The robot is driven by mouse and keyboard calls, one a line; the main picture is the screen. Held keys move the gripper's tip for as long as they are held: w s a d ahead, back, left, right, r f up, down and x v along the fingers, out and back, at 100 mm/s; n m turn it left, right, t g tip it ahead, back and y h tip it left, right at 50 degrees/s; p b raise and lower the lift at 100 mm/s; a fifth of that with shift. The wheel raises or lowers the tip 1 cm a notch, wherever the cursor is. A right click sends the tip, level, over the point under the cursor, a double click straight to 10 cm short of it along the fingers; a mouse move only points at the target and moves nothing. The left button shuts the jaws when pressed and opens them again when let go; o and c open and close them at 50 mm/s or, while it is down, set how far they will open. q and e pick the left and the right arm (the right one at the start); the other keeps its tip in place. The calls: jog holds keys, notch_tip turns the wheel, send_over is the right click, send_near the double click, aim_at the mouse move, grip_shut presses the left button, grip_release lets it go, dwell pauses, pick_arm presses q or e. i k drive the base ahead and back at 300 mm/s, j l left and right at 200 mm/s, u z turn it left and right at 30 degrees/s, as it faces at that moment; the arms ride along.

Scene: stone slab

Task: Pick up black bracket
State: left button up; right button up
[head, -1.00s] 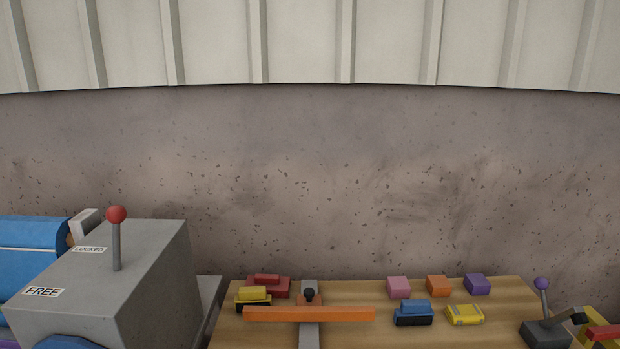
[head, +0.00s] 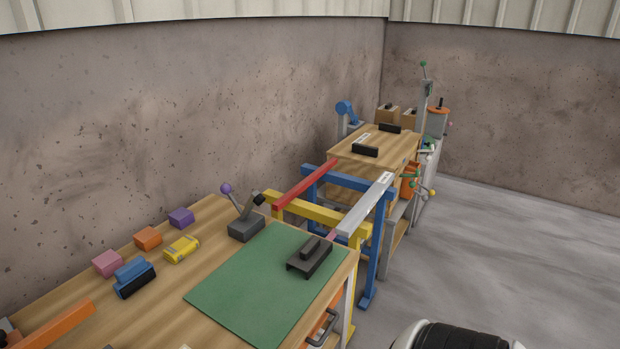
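A black bracket (head: 309,259), a dark piece with a raised block on top, lies on the right part of a green mat (head: 235,293). The mat covers the right end of the near wooden workbench (head: 75,298). Nothing touches the bracket from above. Neither of my grippers is in view. A white and black rounded part at the bottom right edge looks like part of my own body.
A lever with a purple knob (head: 226,189) stands behind the mat. Colored blocks and an orange bar (head: 55,324) lie to the left. Red (head: 306,185) and grey (head: 366,205) bars bridge toward a farther bench (head: 345,148). Open floor (head: 480,260) lies at right.

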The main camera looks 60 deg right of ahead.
aim_at(312, 253)
jog(key=z, duration=1.75)
